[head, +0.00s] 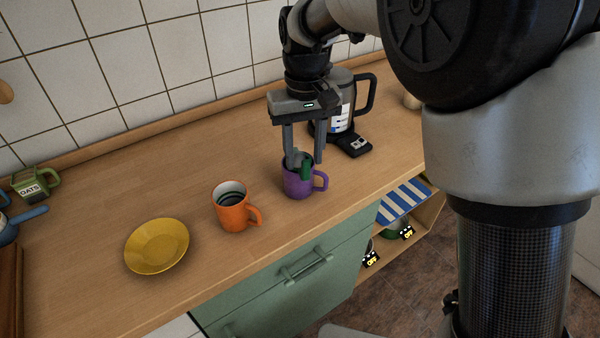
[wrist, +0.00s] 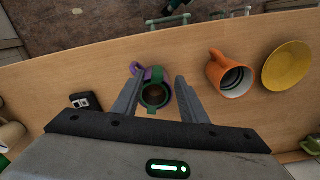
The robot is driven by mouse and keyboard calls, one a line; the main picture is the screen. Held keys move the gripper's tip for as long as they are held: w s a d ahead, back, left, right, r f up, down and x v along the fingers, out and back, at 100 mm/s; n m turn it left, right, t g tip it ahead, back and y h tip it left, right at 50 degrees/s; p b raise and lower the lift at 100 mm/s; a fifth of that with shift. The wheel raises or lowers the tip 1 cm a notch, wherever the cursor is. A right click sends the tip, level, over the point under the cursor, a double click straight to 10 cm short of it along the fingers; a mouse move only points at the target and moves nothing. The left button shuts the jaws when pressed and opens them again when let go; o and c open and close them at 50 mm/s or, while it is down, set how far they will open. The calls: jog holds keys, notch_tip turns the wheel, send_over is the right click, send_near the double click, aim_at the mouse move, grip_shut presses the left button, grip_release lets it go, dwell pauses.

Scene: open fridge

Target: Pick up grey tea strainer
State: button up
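A purple mug (head: 298,185) stands on the counter below my gripper (head: 306,160). A dark green round item (head: 306,169) with a raised part sits in its mouth. In the wrist view, this green ring (wrist: 154,96) with a brown middle lies between my fingertips (wrist: 156,84), over the purple mug (wrist: 139,73). My gripper is open, with a finger on either side of the green item; I cannot tell whether they touch it. An orange mug (head: 231,214) stands to the left, with dark, greyish rings (wrist: 234,79) inside. I cannot tell for sure which item is the grey tea strainer.
A yellow bowl (head: 157,246) is left of the orange mug. A grey machine with a black handle (head: 366,95) stands close behind my gripper, with a small black device (head: 354,146) before it. Bare wood lies behind the mugs.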

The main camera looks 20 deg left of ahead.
aim_at(305, 168)
notch_tip(305, 168, down, 5)
jog(key=shift+w+d+r, duration=0.15)
jog(key=shift+r, duration=0.05)
jog(key=shift+c, duration=0.3)
grip_shut()
notch_tip(305, 168, up, 10)
jog(key=shift+r+p, duration=0.1)
jog(key=shift+p, duration=0.3)
